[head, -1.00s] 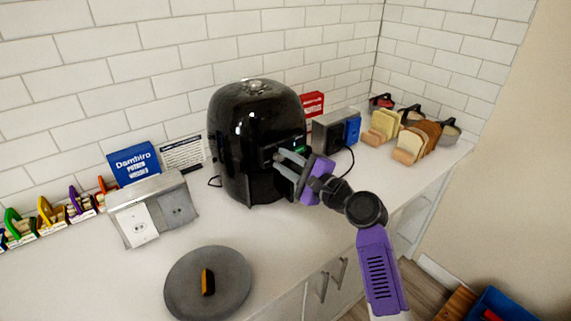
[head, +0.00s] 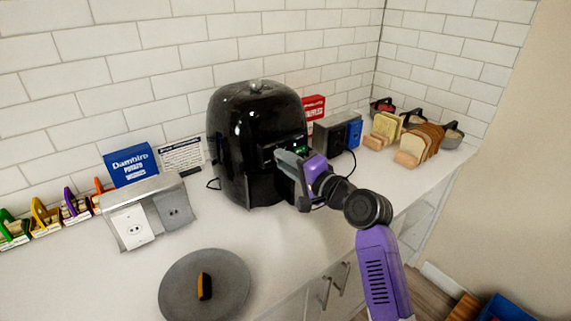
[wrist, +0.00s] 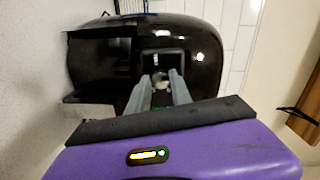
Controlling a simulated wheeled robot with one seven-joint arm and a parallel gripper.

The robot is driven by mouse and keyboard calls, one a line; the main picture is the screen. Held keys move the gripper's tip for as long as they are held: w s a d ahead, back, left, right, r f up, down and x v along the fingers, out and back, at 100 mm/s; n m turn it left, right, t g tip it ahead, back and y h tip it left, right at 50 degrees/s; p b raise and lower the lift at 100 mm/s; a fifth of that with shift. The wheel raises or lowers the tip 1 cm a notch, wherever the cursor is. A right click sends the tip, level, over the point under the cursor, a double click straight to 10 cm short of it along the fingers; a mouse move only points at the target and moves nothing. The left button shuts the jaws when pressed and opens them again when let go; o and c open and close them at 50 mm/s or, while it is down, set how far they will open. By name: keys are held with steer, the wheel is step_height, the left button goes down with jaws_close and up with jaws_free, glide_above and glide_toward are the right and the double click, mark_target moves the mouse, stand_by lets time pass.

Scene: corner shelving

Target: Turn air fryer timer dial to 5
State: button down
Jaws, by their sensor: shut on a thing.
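The black air fryer (head: 240,140) stands on the counter, its front toward my arm. My gripper (head: 277,155) is at the fryer's front panel. In the wrist view my gripper's two grey fingers (wrist: 160,88) come together around the dial and are shut on it. A green glow shows beside the fingers in the head view. The dial's numbers and pointer are too small to read.
A silver outlet box (head: 150,210) and a blue potato box (head: 131,165) stand left of the fryer. A grey round lid (head: 225,285) lies in front. A toaster (head: 325,137) and bread slices (head: 425,145) are to the right. The counter between lid and fryer is clear.

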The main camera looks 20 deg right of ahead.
steer(key=shift+f, duration=0.1)
stand_by(0.4)
steer(key=c, duration=1.1)
jaws_free()
steer(key=shift+c, duration=0.2)
steer(key=b+v, duration=0.1)
steer(key=v, duration=0.7)
steer(key=shift+w, duration=0.1)
